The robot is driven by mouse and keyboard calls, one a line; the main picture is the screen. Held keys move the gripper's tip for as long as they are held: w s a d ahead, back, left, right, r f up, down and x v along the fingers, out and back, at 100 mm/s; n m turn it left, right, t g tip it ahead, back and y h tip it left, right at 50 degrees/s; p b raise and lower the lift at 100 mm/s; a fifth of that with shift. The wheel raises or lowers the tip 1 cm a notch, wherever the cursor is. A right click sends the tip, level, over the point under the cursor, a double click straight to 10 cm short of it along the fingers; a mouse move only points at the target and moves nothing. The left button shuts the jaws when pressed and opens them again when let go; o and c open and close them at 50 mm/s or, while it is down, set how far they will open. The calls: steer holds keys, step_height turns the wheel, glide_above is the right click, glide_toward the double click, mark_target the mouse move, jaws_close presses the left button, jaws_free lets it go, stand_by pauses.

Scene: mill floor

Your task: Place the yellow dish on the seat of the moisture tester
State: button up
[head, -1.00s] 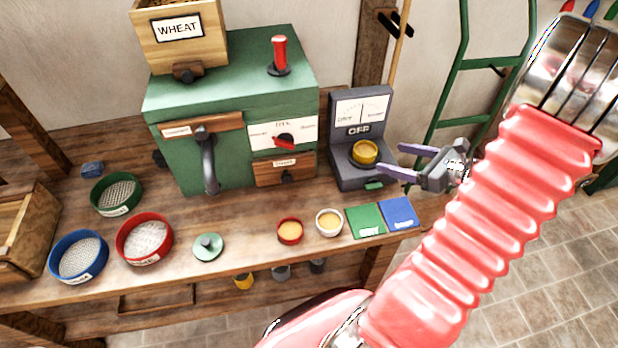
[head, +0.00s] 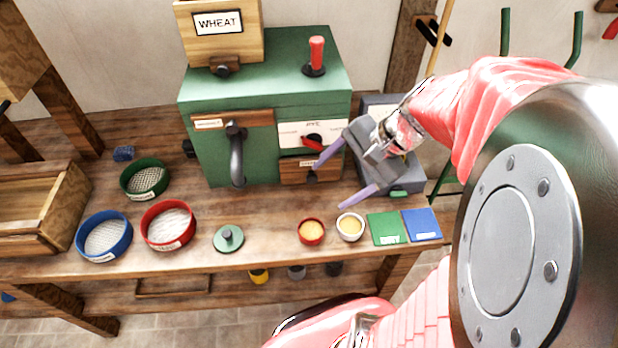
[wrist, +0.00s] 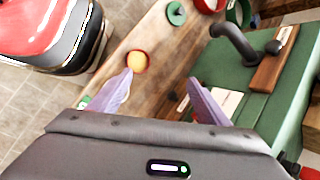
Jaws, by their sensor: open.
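The moisture tester (head: 408,185) is a dark grey box at the right end of the bench, largely hidden behind my arm and gripper. Its upright panel and seat are mostly covered now. The yellow dish stood on its round seat in the earlier head view; I cannot make it out clearly now. My gripper (head: 336,180) is open and empty, with its purple fingers pointing left, in front of the green mill's right side and the tester. In the wrist view the open fingers (wrist: 160,92) have nothing between them.
A red dish (head: 311,231) and a white dish (head: 350,227) hold yellowish contents at the bench front. Green (head: 386,229) and blue (head: 421,224) cards lie right of them. The green mill (head: 225,148) stands behind, with sieves (head: 168,226) at left.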

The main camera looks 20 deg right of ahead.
steer(key=s+a+r+n+t+h, duration=0.1)
steer(key=s+a+r+n+h, duration=0.4)
steer(key=n, duration=0.9)
step_height(320, 180, up, 3)
steer(key=s+a, duration=0.1)
steer(key=a, duration=0.2)
steer(key=shift+t, duration=0.4)
steer(key=shift+c, duration=0.3)
